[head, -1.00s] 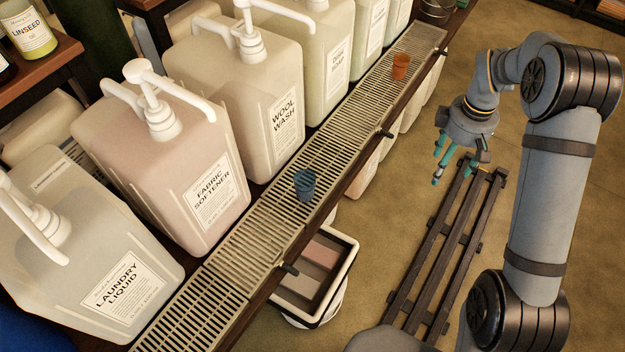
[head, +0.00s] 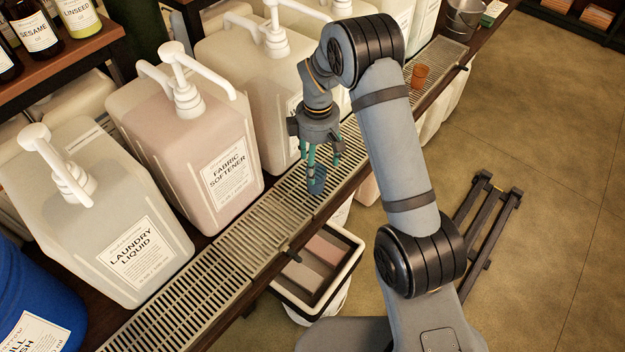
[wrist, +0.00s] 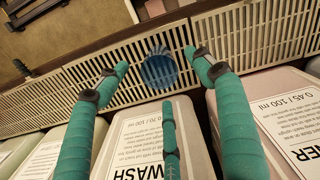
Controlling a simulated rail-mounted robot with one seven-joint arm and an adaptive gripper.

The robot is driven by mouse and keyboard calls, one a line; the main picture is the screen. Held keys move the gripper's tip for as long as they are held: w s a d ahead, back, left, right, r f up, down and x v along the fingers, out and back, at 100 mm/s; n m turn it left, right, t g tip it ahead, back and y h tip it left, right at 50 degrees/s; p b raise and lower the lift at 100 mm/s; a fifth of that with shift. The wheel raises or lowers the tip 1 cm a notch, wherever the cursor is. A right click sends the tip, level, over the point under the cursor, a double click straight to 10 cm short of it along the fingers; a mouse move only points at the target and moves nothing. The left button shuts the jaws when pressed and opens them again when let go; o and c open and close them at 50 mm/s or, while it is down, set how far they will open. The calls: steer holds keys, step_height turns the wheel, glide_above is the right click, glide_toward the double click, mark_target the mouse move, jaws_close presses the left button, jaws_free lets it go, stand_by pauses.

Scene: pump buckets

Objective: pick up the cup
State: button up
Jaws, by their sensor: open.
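A small blue cup (head: 317,183) stands on the slatted drip tray (head: 252,238), in front of the large pump containers. My gripper (head: 319,166) is open, its green fingers pointing down at the blue cup. In the wrist view the blue cup (wrist: 160,70) lies between the spread fingertips, with a third finger below it in the picture. Whether any finger touches it I cannot tell. Part of the cup is hidden by a finger in the head view. A second, orange cup (head: 419,75) stands farther back on the tray.
The fabric softener (head: 190,150) and laundry liquid (head: 105,210) containers, with white pump spouts, line the tray's left side. A compartmented bin (head: 318,270) stands below the tray's right edge. A dark slatted rack (head: 480,230) lies on the otherwise open floor at right.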

mark_target(316, 173)
steer(key=shift+w+a+f+p, duration=0.15)
steer(key=shift+f+p, duration=0.35)
steer(key=shift+f, duration=0.9)
steer(key=shift+w+d+f+p, duration=0.1)
steer(key=shift+f+p, duration=0.4)
steer(key=shift+f, duration=0.9)
steer(key=shift+a, duration=0.1)
steer(key=shift+c, duration=1.1)
steer(key=c, duration=0.9)
